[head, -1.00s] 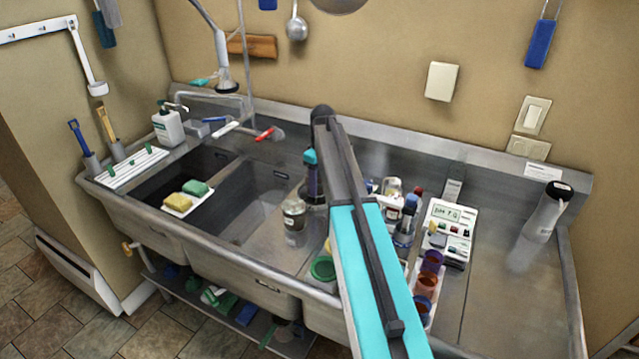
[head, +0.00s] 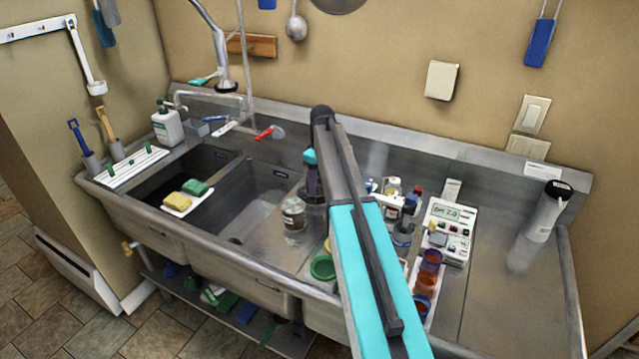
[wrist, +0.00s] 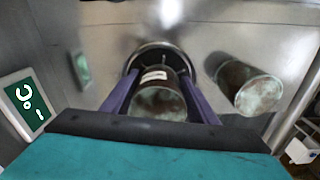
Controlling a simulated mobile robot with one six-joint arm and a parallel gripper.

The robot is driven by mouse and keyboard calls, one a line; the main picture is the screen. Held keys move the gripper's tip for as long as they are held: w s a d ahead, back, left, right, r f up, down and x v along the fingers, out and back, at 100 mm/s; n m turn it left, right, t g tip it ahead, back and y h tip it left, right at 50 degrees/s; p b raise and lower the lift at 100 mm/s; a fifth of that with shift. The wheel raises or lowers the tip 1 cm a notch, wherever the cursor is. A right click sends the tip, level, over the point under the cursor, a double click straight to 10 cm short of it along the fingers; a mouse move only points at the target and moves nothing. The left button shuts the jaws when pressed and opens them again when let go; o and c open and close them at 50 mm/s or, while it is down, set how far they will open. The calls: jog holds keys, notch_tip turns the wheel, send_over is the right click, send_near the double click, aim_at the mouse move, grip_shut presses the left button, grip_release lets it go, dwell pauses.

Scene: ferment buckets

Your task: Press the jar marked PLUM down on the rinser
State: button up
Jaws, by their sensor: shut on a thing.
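In the wrist view, my gripper (wrist: 158,98) is shut on a glass jar (wrist: 157,103), one purple finger on each side. The jar has a pale label whose writing I cannot read, and its near end looks mottled green-brown. Just beyond it is a dark round fixture with a pale rim (wrist: 157,46), apparently the rinser; the jar overlaps it, and I cannot tell whether they touch. In the head view, my gripper (head: 312,182) is partly visible behind my arm, and the held jar and the rinser are hidden.
A second jar (wrist: 248,88) stands to the right in the wrist view; a jar (head: 294,213) stands left of my gripper in the head view. A pH meter (head: 448,230), bottles and orange cups (head: 428,282) are to the right. Sink basins (head: 235,205) lie left.

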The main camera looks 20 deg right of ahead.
jog(key=shift+f+b, duration=0.35)
jog(key=shift+f, duration=0.6)
dwell(1.7)
jog(key=shift+r, duration=0.1)
jog(key=shift+r+p, duration=2.05)
jog(key=shift+r, duration=1.85)
